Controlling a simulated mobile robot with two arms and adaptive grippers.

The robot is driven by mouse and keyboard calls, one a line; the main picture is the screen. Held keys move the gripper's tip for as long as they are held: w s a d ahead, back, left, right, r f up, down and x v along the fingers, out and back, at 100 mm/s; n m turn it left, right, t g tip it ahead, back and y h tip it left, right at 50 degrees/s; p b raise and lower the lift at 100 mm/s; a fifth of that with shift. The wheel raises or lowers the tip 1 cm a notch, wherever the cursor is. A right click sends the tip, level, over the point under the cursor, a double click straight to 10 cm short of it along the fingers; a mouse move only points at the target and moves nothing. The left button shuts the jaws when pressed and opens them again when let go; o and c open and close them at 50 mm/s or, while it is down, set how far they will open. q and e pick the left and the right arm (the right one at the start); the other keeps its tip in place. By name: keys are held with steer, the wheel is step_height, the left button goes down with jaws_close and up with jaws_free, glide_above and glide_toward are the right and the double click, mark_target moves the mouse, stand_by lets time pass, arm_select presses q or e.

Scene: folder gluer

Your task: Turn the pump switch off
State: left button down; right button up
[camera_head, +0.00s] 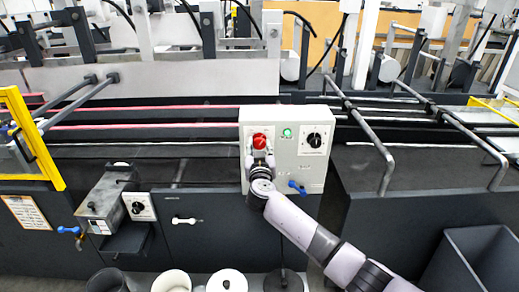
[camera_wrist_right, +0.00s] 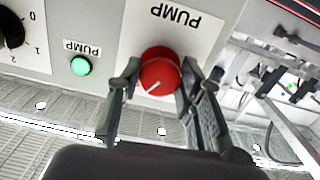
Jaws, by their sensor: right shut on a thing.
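The red pump switch (camera_head: 260,141) is a round knob on the light grey control box in the middle of the head view. In the right wrist view the red knob (camera_wrist_right: 159,73) sits on a white plate marked PUMP, with a white pointer line slanting across it. My right gripper (camera_wrist_right: 157,88) has its two fingers on either side of the knob, closed on it; it also shows in the head view (camera_head: 259,158). The green pump light (camera_wrist_right: 80,66) is lit beside the knob and also shows in the head view (camera_head: 287,132). My left gripper is out of view.
The control box (camera_head: 311,172) also carries a black rotary knob (camera_head: 314,140) and a blue-handled valve (camera_head: 297,187). A grey box unit (camera_head: 107,199) with a black dial stands at left. Several rails cross the machine behind. Round containers stand at the bottom.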

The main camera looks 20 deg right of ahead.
steer(key=shift+f+n+b, duration=0.2)
steer(key=shift+n+b, duration=0.8)
steer(key=shift+b, duration=0.1)
steer(key=n, duration=0.2)
steer(key=shift+r+n+b, duration=0.15)
steer(key=shift+n+b, duration=0.15)
steer(key=shift+n, duration=0.1)
steer(key=n, duration=0.4)
steer(key=shift+d, duration=0.1)
steer(key=shift+r+n+p, duration=0.1)
steer(key=shift+n+p, duration=0.5)
steer(key=shift+n, duration=1.6)
steer(key=o, duration=1.2)
steer(key=shift+c, duration=0.2)
steer(key=shift+s, duration=0.1)
steer(key=v, duration=1.2)
